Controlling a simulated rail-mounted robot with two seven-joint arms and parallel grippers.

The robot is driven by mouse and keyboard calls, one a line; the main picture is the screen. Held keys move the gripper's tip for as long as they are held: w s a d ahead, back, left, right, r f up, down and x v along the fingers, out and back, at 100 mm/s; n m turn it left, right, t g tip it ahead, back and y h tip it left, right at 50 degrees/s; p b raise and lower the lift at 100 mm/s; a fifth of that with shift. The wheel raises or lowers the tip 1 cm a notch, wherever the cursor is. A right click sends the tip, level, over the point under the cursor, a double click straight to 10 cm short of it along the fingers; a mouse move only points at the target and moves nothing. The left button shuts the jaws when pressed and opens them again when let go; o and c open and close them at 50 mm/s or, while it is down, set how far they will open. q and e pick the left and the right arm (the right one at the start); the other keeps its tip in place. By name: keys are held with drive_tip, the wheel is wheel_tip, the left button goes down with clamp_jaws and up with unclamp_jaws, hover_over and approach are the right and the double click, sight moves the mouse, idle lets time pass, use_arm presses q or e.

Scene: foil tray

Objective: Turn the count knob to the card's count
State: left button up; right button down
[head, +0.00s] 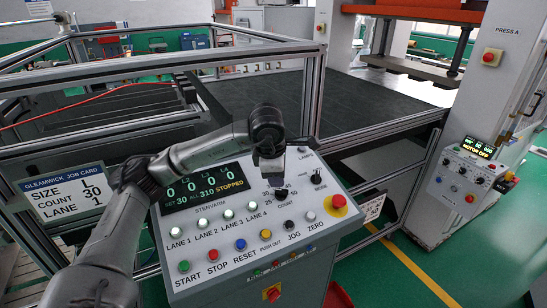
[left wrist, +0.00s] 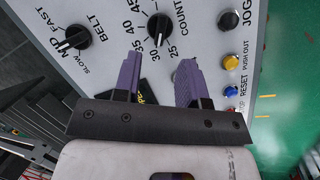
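The job card (head: 64,192) at the left of the head view reads size L, count 30, lane 1. The black count knob (left wrist: 158,26) shows in the left wrist view, ringed by numbers including 25, 30, 35, 40 and 45. In the head view the count knob (head: 282,195) is partly hidden under my left gripper (head: 276,183). In the left wrist view my left gripper (left wrist: 160,60) is open, its purple fingers apart and empty, short of the knob. My right gripper is out of view.
The display (head: 203,188) on the panel (head: 215,262) reads SET 30 and STOPPED. The belt knob (left wrist: 75,37) is beside the count knob. Lane, start, stop and reset buttons and a red emergency button (head: 338,201) surround them. A metal frame (head: 313,95) stands behind.

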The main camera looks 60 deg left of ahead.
use_arm(q)
drive_tip(key=v, duration=0.7)
drive_tip(key=shift+p, duration=0.35)
drive_tip(key=shift+r, duration=0.1)
